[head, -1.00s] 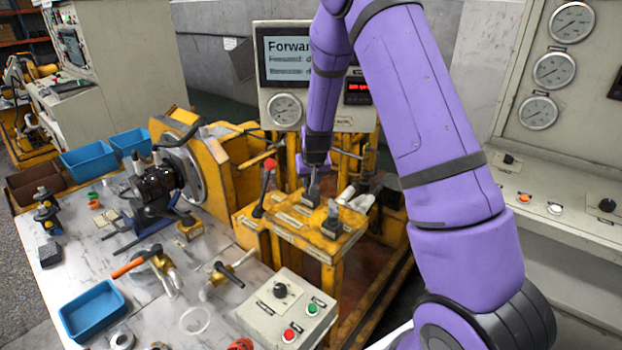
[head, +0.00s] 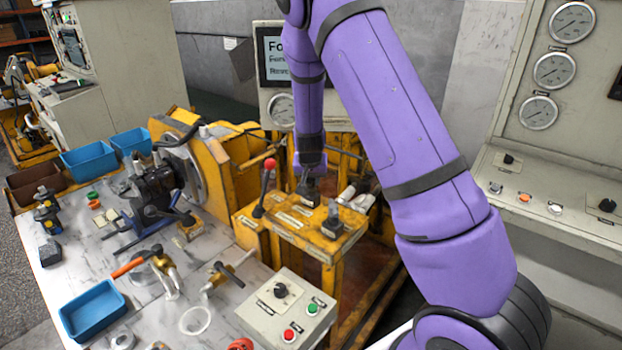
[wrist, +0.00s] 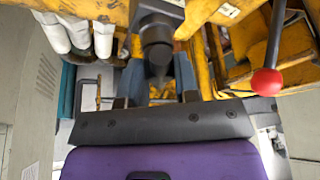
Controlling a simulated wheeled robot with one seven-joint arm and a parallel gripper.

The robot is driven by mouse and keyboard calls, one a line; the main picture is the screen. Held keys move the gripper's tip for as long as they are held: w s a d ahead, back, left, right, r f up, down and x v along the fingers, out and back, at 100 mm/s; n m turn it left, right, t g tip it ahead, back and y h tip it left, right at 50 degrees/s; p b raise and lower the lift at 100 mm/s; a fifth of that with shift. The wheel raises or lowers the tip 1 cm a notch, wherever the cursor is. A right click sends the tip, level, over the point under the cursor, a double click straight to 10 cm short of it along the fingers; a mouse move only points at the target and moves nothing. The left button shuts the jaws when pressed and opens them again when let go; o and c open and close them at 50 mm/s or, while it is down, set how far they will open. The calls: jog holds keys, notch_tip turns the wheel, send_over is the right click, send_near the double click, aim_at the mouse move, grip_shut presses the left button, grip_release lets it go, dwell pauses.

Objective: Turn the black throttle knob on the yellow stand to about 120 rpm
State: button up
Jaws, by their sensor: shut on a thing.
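The yellow stand (head: 290,232) is in the middle of the head view, with small labels on its top that are too small to read. My gripper (head: 307,186) reaches down over the back part of the stand top, shut on the black throttle knob, which is mostly hidden in the head view. In the wrist view a black knob (wrist: 157,48) points toward the palm of my gripper (wrist: 157,98). Another black knob (head: 332,220) stands at the front right of the stand top. The speed reading on the display panel (head: 283,110) is hidden behind my arm.
A red-tipped lever (head: 268,166) stands close on the left of my gripper and also shows in the wrist view (wrist: 267,82). White hose ends (head: 350,192) lie close on the right. A control box (head: 288,308) is in front.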

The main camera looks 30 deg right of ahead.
jog(key=shift+m+h, duration=0.5)
jog(key=shift+m, duration=0.9)
jog(key=shift+g, duration=0.3)
jog(key=o, duration=0.9)
jog(key=shift+d, duration=0.1)
jog(key=shift+o, duration=0.2)
jog(key=shift+s+a+r, duration=0.1)
jog(key=shift+a+r, duration=0.15)
jog(key=shift+r, duration=0.25)
jog(key=v, duration=0.9)
jog(key=shift+r, duration=0.4)
jog(key=shift+s, duration=0.1)
jog(key=shift+c, duration=0.2)
